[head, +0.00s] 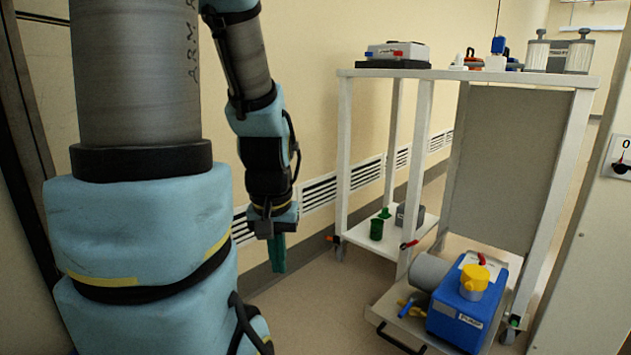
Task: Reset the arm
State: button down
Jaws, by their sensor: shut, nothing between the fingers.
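My arm, in blue padding and grey sleeves, comes down from the top of the head view at the left. My gripper (277,252) hangs at its end, pointing down, with green fingers. It is shut and empty. It hangs in the air to the left of the white cart (345,155), in front of the wall vents, and appears to touch nothing.
The cart's top carries a small device (398,54) and two grey cylinders (536,52). A blue pump (468,310) sits on a low trolley (396,325) on the right. Floor below my gripper looks clear.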

notch_tip(320, 180, up, 38)
jog(key=p, duration=3.7)
jog(key=shift+w+d+f, duration=0.1)
